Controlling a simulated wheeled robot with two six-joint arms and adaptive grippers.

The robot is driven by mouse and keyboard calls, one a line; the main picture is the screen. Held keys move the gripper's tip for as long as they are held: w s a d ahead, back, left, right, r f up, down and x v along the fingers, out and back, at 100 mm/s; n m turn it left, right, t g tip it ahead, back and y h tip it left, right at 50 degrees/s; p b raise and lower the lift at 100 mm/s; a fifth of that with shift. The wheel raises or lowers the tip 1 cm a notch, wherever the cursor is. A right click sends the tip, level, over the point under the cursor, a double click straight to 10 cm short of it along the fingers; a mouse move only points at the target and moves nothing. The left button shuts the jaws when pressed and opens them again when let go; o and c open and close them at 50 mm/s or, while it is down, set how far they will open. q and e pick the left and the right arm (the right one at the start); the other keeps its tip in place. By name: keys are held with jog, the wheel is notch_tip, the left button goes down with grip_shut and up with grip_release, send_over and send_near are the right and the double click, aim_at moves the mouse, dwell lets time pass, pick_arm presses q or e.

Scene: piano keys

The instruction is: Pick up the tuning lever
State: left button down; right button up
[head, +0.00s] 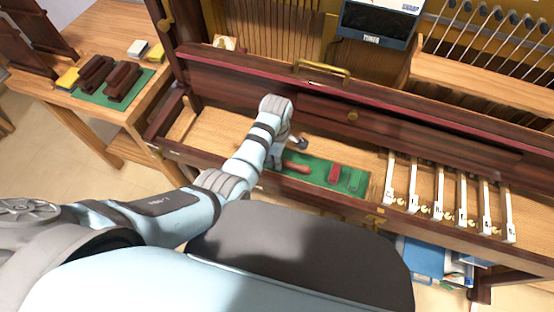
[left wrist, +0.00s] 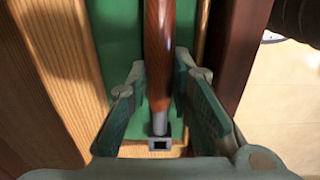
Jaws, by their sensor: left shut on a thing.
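The tuning lever (head: 297,167) has a reddish-brown wooden handle and lies on a green mat (head: 316,176) on the piano's key bed. In the left wrist view the lever (left wrist: 159,60) runs down between my fingers, its metal shank ending in a square socket. My left gripper (head: 275,162) is low over the mat's left end, shut on the lever. In the left wrist view its fingers (left wrist: 160,78) are on both sides of the lever; the exact contact is hard to see. In the head view the arm hides the lever's left end. My right gripper is not in view.
Several white keys (head: 437,190) stand farther right. The wooden front rail (left wrist: 245,50) runs close beside the gripper. A side table (head: 112,118) at left holds dark blocks.

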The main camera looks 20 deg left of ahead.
pick_arm(q)
notch_tip(320, 180, up, 20)
jog(key=p, duration=0.7)
jog(key=shift+p, duration=0.35)
